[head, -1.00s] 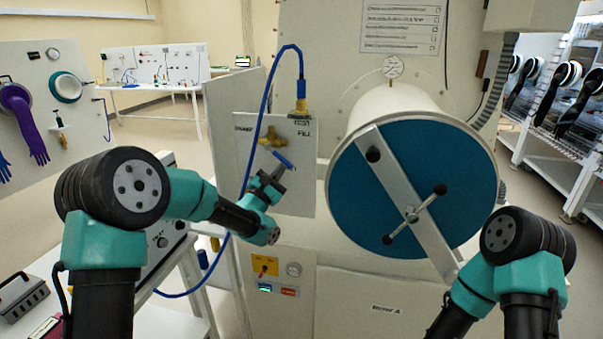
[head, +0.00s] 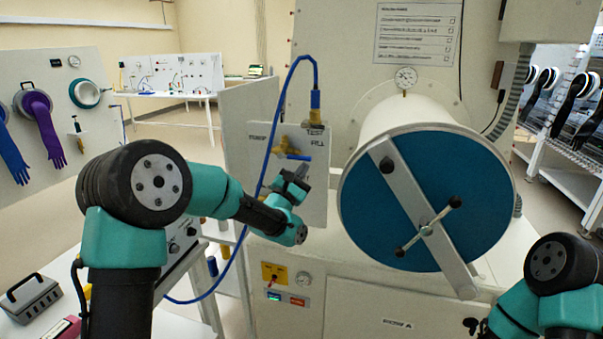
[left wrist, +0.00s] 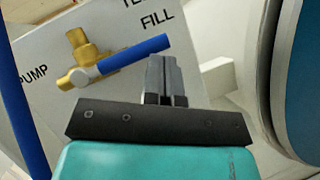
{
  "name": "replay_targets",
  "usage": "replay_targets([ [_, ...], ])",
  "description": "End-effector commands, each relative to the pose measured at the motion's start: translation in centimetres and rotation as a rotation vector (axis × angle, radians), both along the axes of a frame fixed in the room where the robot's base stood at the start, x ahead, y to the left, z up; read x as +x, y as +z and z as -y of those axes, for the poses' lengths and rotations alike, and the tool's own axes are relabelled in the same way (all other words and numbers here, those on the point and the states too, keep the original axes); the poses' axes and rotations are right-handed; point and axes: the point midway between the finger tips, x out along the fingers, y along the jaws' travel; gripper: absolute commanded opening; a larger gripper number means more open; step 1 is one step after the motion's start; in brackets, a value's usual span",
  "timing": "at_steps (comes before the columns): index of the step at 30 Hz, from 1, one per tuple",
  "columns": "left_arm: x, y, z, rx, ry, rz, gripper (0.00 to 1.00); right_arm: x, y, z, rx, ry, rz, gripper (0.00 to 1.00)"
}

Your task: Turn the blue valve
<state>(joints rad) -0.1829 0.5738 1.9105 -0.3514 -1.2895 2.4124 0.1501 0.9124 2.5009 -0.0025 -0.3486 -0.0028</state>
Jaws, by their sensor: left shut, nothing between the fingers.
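The blue valve handle (head: 292,156) sits on a brass valve body on the white panel (head: 314,205), left of the round blue door. It lies nearly level in the head view. In the left wrist view, the blue handle (left wrist: 137,54) runs from the brass body (left wrist: 84,50) rightward, its free end below the FILL label. My left gripper (head: 301,172) is just below the handle. In the left wrist view, its fingers (left wrist: 164,72) are together and empty, under the handle's free end; I cannot tell whether they touch it. My right gripper is out of view.
A blue hose (head: 270,150) loops from the brass fitting (head: 315,110) down past my left wrist. The chamber's round blue door (head: 400,220) with its crossbar stands right of the panel. A side table with a grey box (head: 30,300) is at lower left.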

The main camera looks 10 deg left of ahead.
Motion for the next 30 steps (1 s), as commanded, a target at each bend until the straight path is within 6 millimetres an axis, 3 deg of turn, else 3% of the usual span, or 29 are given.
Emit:
replay_targets([
  [17, -0.1, -0.1, 0.1, 0.001, -0.002, 0.004, 0.00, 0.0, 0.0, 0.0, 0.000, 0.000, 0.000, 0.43],
  [26, -0.7, -4.0, 0.4, 0.000, -0.006, -0.004, 0.00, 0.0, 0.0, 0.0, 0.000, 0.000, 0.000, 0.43],
  [30, -3.0, -5.4, 0.2, 0.000, -0.007, -0.003, 0.00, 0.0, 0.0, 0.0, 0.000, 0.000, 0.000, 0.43],
])
